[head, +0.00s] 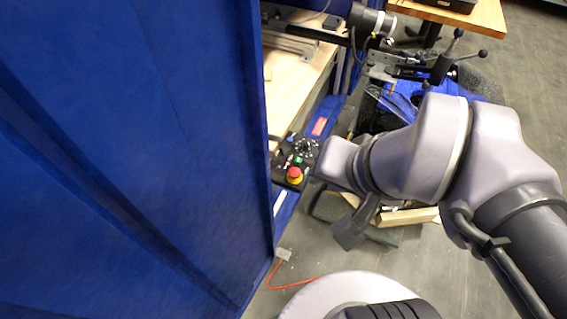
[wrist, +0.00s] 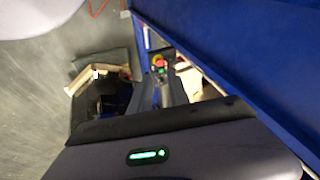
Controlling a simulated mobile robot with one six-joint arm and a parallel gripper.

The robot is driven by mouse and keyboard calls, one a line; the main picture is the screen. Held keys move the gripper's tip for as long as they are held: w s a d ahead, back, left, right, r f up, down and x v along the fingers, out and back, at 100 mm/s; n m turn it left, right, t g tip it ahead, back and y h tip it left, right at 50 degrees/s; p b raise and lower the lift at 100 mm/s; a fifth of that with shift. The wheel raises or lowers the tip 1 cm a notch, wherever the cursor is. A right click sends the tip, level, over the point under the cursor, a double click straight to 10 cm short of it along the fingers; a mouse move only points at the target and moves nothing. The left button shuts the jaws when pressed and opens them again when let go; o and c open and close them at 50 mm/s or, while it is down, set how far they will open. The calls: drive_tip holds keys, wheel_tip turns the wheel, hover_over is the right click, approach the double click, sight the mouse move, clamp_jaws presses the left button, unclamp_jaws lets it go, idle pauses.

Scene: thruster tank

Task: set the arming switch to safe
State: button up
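A dark control box (head: 284,160) is mounted on the blue frame near the middle of the head view. It bears a red mushroom button on a yellow base (head: 294,175), a green button (head: 298,161) and small black controls with white marks (head: 305,147). Which one is the arming switch, and its setting, is too small to tell. My gripper (head: 322,172) is just right of the box; contact cannot be told. In the wrist view two dark fingers (wrist: 162,88) stand apart with nothing seen held. The red button (wrist: 159,63) shows just beyond them.
A large blue curtain or panel (head: 130,150) fills the left, close to the box. A wooden bench top (head: 295,75) lies behind. Black clamps and a blue item (head: 440,95) stand at the upper right. A red cable (head: 290,286) lies on the grey floor.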

drive_tip(key=w+p, duration=0.1)
drive_tip(key=w, duration=0.1)
drive_tip(key=w+m+g+p, duration=0.1)
drive_tip(key=w, duration=0.1)
drive_tip(key=w+g, duration=0.1)
drive_tip(key=w, duration=0.1)
drive_tip(key=shift+w+a+r+m+y+p, duration=0.25)
drive_tip(key=shift+r+m+y+p, duration=0.15)
clamp_jaws()
drive_tip(key=w+d+f+m+g+y+p, duration=0.2)
drive_tip(key=w+f+m+p, duration=0.4)
drive_tip(key=w+f, duration=0.8)
wheel_tip(320, 180, down, 2)
drive_tip(key=shift+d+g+y, duration=0.2)
drive_tip(key=shift+g+y, duration=0.2)
drive_tip(key=shift+y, duration=0.2)
